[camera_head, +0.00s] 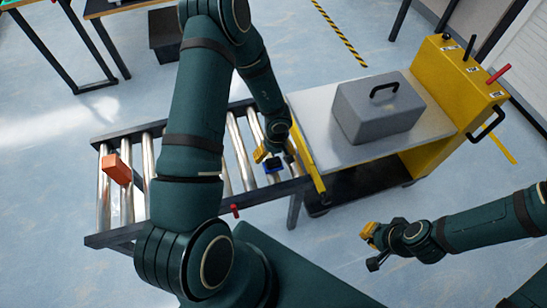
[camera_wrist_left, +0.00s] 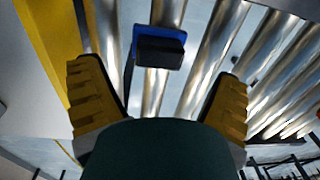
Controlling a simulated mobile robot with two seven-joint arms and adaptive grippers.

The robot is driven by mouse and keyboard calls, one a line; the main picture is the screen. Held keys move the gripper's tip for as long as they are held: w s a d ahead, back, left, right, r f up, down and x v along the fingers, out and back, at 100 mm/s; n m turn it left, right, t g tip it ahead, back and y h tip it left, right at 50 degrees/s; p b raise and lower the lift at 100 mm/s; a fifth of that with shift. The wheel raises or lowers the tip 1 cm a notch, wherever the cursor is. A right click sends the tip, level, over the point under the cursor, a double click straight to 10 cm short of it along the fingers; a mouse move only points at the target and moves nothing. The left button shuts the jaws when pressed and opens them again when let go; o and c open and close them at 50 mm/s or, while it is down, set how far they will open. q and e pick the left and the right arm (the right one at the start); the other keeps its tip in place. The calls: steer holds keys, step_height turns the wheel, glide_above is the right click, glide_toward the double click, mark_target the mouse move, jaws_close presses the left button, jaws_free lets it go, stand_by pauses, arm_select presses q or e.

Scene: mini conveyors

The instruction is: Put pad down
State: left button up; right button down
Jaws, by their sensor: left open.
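A blue and black pad (camera_head: 273,167) lies on the metal rollers of the conveyor (camera_head: 240,150), near its right end. In the left wrist view, the pad (camera_wrist_left: 160,52) shows as a black block with a blue edge, ahead of the fingers and roughly centred between them. My left gripper (camera_head: 275,156) is over the pad in the head view. Its yellow fingers stand wide apart in the wrist view (camera_wrist_left: 158,78), with nothing between them. My right gripper (camera_head: 370,247) is off to the lower right, away from the conveyor, and no object shows in it.
An orange block (camera_head: 117,169) lies on the rollers at the left end. A yellow-framed cart (camera_head: 425,129) with a grey case (camera_head: 378,110) stands against the conveyor's right end. A small red part (camera_head: 235,210) sits at the conveyor's near rail. My left arm hides the conveyor's middle.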

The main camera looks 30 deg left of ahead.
mark_target(275, 161)
arm_select(q)
step_height(275, 161, up, 7)
steer(key=p, duration=0.3)
steer(key=s+d+m+t+h, duration=0.1)
steer(key=s+d+m, duration=0.3)
steer(key=d, duration=0.4)
steer(key=s+d+m+t+h, duration=0.1)
steer(key=s+d+m+h, duration=0.2)
steer(key=d, duration=0.6)
steer(key=s+m, duration=0.1)
steer(key=s, duration=0.1)
steer(key=shift+s+r, duration=0.3)
steer(key=shift+s, duration=0.1)
